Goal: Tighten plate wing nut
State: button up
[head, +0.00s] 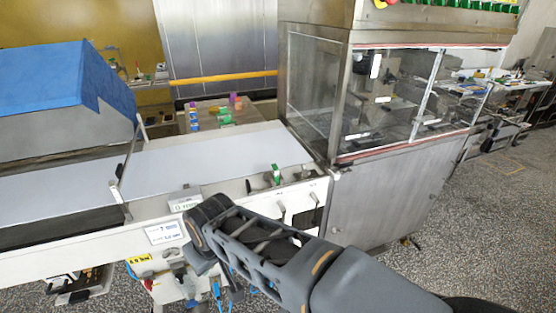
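I cannot make out the plate wing nut in the head view; it is too small to tell or hidden. A small green part (276,174) stands at the near edge of the white conveyor (215,152), close to the machine housing. My dark grey arm reaches in from the lower right across the conveyor's front side. Its far end bends downward beside the white frame (85,245). The fingers of my gripper cannot be made out there, so its opening and any hold are hidden.
A steel cabinet with clear windows (385,100) stands at the right end of the conveyor. A blue-covered hood (65,75) sits at the left. A thin upright bracket (127,165) crosses the belt. Speckled floor (480,240) is free at the right.

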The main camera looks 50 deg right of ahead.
aim_at(306, 173)
jog(key=z, duration=1.6)
jog(key=k, duration=0.6)
jog(key=z, duration=0.25)
jog(key=i, duration=1)
jog(key=u, duration=0.8)
